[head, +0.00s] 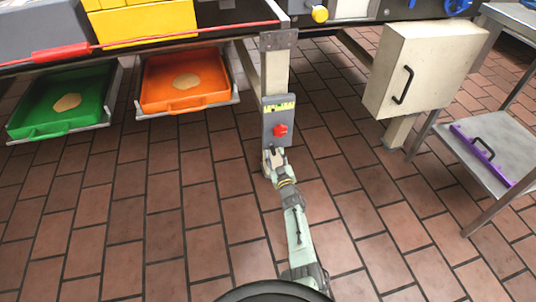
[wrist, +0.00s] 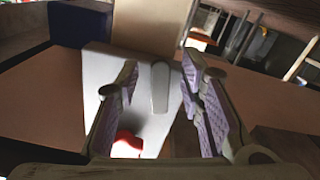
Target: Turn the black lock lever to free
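I cannot make out a black lock lever for certain. A grey panel (head: 268,125) on a cream post has a yellow marked strip and a red knob (head: 280,130). My gripper (head: 273,158) is just below that panel. In the wrist view my gripper (wrist: 162,85) is open, with a finger on each side of the view. A pale panel (wrist: 95,90) shows beyond the fingers, with a grey rounded bar (wrist: 160,92) between them and a red piece (wrist: 127,143) low on it. Nothing is gripped; whether the fingers touch the bar I cannot tell.
A green tray (head: 98,108) and an orange tray (head: 221,70), each with a pale round piece, sit under the machine at left. A cream cabinet (head: 435,70) with a black handle (head: 403,86) is at right, beside a metal table (head: 490,155). Brick floor lies clear around my arm.

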